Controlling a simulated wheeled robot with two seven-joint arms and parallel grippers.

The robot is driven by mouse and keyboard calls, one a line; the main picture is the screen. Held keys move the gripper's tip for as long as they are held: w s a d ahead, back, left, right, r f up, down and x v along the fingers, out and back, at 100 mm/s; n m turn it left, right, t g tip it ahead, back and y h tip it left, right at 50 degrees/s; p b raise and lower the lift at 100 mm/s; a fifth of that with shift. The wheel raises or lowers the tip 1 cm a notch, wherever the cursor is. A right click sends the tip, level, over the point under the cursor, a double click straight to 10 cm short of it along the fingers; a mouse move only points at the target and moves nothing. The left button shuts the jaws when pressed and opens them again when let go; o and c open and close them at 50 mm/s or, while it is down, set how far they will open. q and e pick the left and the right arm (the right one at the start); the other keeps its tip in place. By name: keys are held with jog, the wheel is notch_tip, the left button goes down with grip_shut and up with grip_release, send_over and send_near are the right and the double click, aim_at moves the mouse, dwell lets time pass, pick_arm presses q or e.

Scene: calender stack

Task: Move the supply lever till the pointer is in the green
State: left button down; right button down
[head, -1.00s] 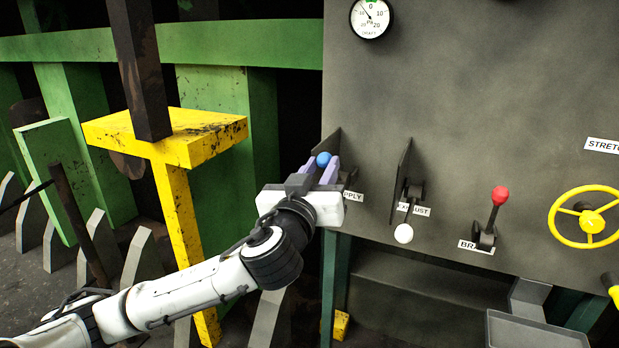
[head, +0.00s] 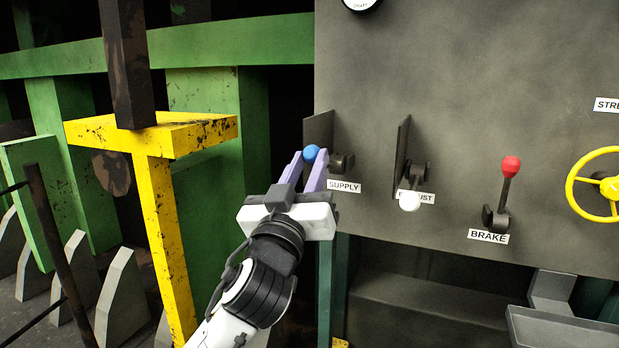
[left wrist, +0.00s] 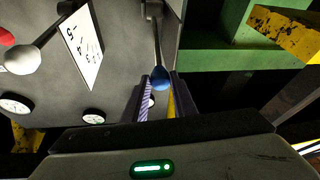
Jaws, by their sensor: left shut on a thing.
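The supply lever has a blue knob (head: 311,152) and a dark pivot (head: 343,163) above the SUPPLY label (head: 344,186). My left gripper (head: 311,163) is shut on the blue knob, with a purple finger on each side. In the left wrist view the blue knob (left wrist: 160,78) and its thin rod (left wrist: 157,45) show at the fingertips (left wrist: 160,88). The pressure gauge (head: 361,4) is cut off by the top edge of the head view, so its pointer and green zone are hidden. My right gripper is not in view.
The exhaust lever's white knob (head: 410,201) and a dark upright plate (head: 401,150) are right of the supply lever. Farther right are the red-knobbed brake lever (head: 511,167) and yellow handwheel (head: 602,185). A yellow post (head: 160,240) stands left of my arm.

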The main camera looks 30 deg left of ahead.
pick_arm(q)
jog(key=shift+d+f, duration=0.1)
jog(key=shift+f, duration=0.05)
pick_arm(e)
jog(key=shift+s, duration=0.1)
pick_arm(q)
jog(key=c, duration=1.5)
grip_release()
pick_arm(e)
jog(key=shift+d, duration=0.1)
pick_arm(q)
jog(key=shift+o, duration=0.2)
jog(key=p+v, duration=0.2)
jog(key=v, duration=0.8)
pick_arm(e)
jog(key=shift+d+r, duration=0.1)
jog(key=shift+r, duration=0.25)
pick_arm(q)
jog(key=shift+s, duration=0.15)
